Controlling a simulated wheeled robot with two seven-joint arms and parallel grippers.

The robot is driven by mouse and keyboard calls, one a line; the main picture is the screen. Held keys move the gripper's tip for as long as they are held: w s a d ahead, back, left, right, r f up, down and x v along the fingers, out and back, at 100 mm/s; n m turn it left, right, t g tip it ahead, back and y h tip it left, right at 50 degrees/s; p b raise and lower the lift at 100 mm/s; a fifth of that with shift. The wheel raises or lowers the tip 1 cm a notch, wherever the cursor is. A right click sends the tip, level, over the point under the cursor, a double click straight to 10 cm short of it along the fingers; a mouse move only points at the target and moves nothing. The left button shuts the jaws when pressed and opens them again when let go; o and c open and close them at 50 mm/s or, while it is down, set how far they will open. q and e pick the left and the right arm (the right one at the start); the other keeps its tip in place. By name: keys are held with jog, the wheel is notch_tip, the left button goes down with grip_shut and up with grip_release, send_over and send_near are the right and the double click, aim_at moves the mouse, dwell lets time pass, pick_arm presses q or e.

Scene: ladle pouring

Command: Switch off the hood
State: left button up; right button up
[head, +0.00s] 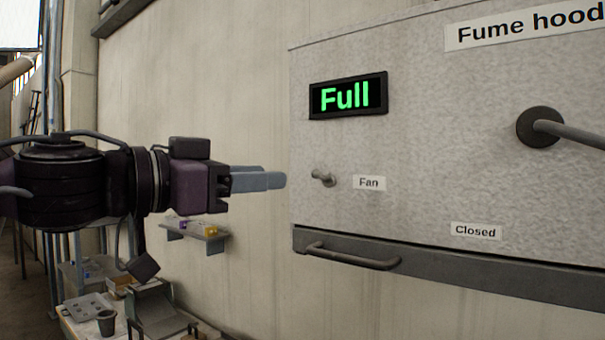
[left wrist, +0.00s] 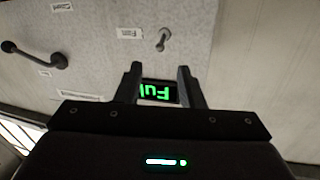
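The fume hood (head: 440,120) is a grey speckled box on the right in the head view. Its display (head: 347,96) reads "Full" in green. Below it is a small metal fan knob (head: 323,178) beside a "Fan" label (head: 369,183). My left gripper (head: 283,180) is level with the knob, just left of it in the head view, and empty. In the left wrist view its two fingers (left wrist: 158,70) are apart, with the display (left wrist: 158,92) showing between them upside down. The knob (left wrist: 163,40) shows beyond the fingertips, not between them. My right gripper is not in view.
A dark sash bar with a handle (head: 350,258) runs along the hood's lower edge, under a "Closed" label (head: 476,231). A round mount with a rod (head: 541,127) sticks out at right. A small wall shelf (head: 198,231) and a cluttered bench (head: 120,310) are lower left.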

aim_at(312, 175)
pick_arm(q)
jog(key=p+x, duration=0.3)
jog(key=x, duration=0.4)
jog(key=shift+r+p, duration=0.15)
jog(key=shift+p, duration=0.25)
jog(key=shift+w+d, duration=0.25)
jog(key=shift+d, duration=0.05)
jog(key=shift+c, duration=0.4)
grip_shut()
